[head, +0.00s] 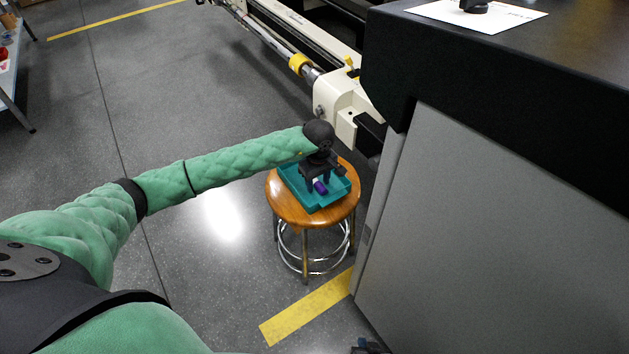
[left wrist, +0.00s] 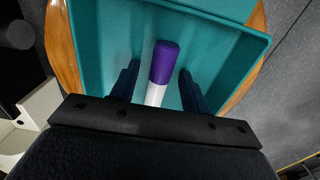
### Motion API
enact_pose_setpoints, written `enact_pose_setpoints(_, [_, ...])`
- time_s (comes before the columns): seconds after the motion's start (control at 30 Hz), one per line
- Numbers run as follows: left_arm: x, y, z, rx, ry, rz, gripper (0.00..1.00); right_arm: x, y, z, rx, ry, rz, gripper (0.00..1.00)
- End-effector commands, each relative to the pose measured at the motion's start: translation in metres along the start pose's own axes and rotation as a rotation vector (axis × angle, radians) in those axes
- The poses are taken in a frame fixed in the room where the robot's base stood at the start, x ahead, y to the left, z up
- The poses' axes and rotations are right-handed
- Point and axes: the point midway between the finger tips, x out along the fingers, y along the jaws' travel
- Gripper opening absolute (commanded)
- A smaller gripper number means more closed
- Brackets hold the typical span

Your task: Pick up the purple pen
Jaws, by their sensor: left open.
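The pen (left wrist: 163,66) has a purple end and a white body, and lies in a teal tray (left wrist: 105,22) in the left wrist view. In the head view the purple end of the pen (head: 320,187) shows just below my left gripper (head: 318,182). The tray (head: 327,204) rests on a round wooden stool (head: 286,207). In the left wrist view my left gripper (left wrist: 155,85) is open, with one finger on each side of the pen and gaps visible between. The lower part of the pen is hidden behind the gripper body. My right gripper is not seen.
A large grey and black cabinet (head: 480,220) stands close to the right of the stool. A cream machine part (head: 342,105) is just behind it. Open grey floor (head: 200,260) lies to the left, with yellow tape (head: 305,308) in front.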

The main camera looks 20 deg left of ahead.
Motion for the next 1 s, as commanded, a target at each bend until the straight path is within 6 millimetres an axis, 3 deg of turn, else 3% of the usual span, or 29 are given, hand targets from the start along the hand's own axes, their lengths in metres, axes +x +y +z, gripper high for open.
enact_pose_setpoints(0.17, [-0.0002,0.0000,-0.0003,0.000,0.001,0.000,0.46,-0.0002,-0.0009,0.0004,0.001,-0.001,-0.001,0.00])
enact_pose_setpoints(0.4, [-0.0002,-0.0002,-0.0003,0.000,0.001,0.000,0.03,-0.0002,-0.0008,0.0004,0.001,0.000,-0.001,0.00])
enact_pose_setpoints(0.57, [-0.0002,-0.0002,-0.0002,0.000,0.001,0.000,0.00,-0.0002,-0.0003,0.0004,0.000,0.000,0.000,0.00])
enact_pose_setpoints(1.0, [-0.0003,-0.0002,-0.0003,0.000,0.001,0.000,0.04,-0.0001,0.0010,-0.0002,-0.001,0.001,0.001,0.00])
